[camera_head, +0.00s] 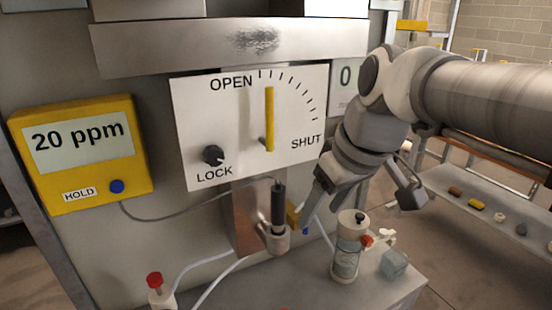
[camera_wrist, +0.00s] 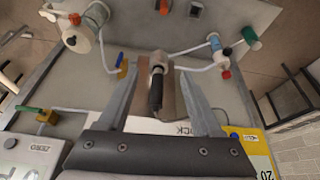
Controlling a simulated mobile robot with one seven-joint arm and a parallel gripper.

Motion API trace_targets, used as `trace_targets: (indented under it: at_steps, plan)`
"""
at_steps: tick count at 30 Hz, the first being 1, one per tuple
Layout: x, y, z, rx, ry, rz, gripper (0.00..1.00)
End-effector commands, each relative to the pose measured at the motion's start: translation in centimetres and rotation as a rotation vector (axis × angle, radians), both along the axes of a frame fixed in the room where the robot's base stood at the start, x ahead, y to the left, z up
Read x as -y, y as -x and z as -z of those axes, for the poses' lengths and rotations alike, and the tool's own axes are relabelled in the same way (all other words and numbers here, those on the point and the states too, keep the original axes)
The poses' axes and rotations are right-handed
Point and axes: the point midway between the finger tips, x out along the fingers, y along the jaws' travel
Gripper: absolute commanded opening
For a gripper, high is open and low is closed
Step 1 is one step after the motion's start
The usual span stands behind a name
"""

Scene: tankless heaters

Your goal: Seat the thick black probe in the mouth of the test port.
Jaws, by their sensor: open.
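The thick black probe (camera_head: 278,203) stands upright at the test port (camera_head: 277,239), a pale round cup on the panel's front. Its lower end is at the port's mouth; how deep it sits I cannot tell. A grey cable runs from its top to the yellow meter (camera_head: 80,150). My gripper (camera_head: 360,207) is open, to the right of the probe in the head view. In the wrist view the probe (camera_wrist: 155,95) shows between the spread fingers (camera_wrist: 160,74), with the port (camera_wrist: 158,61) beyond it. No finger visibly touches the probe.
A white dial plate (camera_head: 250,125) with a yellow lever at OPEN is above the port. A pale bottle (camera_head: 347,248) and a clear cube (camera_head: 394,263) stand on the ledge right of the port. A red-capped fitting (camera_head: 157,290) and white hoses lie lower left.

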Motion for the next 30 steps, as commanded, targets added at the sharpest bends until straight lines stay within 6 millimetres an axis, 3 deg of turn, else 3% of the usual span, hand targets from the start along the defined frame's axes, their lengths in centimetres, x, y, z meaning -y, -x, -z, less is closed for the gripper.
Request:
trace_targets:
  at_steps: [1,6,12,30]
  plan:
    - [0.4,1.5,0.7,0.009,0.000,0.061,0.66]
    - [1.7,5.5,3.3,0.046,-0.009,0.266,0.66]
    - [2.7,8.3,5.8,0.085,-0.023,0.427,0.66]
    - [3.0,9.0,6.7,0.097,-0.031,0.478,0.66]
